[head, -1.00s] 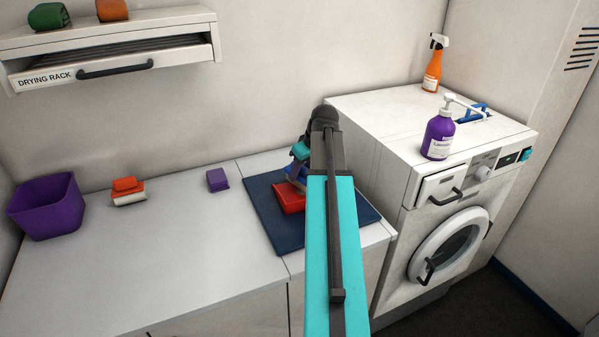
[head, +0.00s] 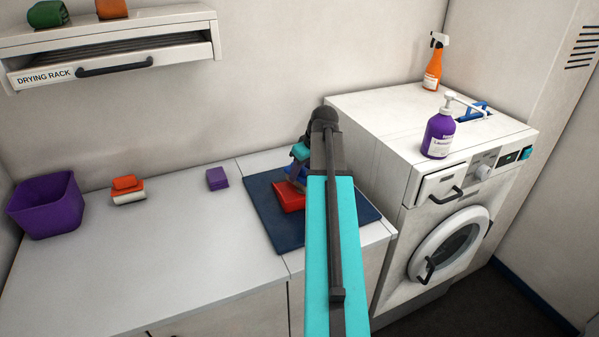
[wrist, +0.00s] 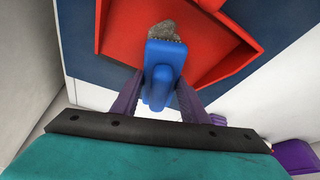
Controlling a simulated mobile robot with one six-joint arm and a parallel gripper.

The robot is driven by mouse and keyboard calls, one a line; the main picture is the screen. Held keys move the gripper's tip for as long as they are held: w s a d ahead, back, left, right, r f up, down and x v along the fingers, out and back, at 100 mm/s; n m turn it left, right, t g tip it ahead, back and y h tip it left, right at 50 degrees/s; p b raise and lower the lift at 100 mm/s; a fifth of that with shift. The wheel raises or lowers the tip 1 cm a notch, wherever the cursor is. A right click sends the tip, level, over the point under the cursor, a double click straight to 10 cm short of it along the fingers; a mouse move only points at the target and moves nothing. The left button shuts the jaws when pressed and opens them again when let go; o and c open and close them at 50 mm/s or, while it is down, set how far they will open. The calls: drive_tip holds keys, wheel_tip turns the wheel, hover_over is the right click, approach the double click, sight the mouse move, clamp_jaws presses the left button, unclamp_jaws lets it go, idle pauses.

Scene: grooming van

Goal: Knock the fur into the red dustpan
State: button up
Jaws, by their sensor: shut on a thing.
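The red dustpan (head: 288,198) lies on the dark blue mat (head: 270,226), partly hidden behind my arm in the head view. In the wrist view the dustpan (wrist: 205,62) fills the upper middle. My gripper (wrist: 160,98), with purple fingers, is shut on a blue brush (wrist: 160,75). The brush's bristled end is over the inside of the dustpan. A grey clump of fur (wrist: 166,31) shows just beyond the bristles, against the red pan. I cannot tell whether the fur rests on the pan or clings to the brush.
A purple bin (head: 45,207), an orange and white brush (head: 128,191) and a purple block (head: 217,178) stand left on the counter. The washing machine (head: 450,230) is at right, with a purple pump bottle (head: 438,135) and an orange spray bottle (head: 434,65) on top.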

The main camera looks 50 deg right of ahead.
drive_tip(key=shift+f, duration=0.35)
idle(0.3)
drive_tip(key=shift+r, duration=0.15)
idle(0.5)
drive_tip(key=shift+r+p, duration=1.7)
drive_tip(key=shift+r, duration=1.2)
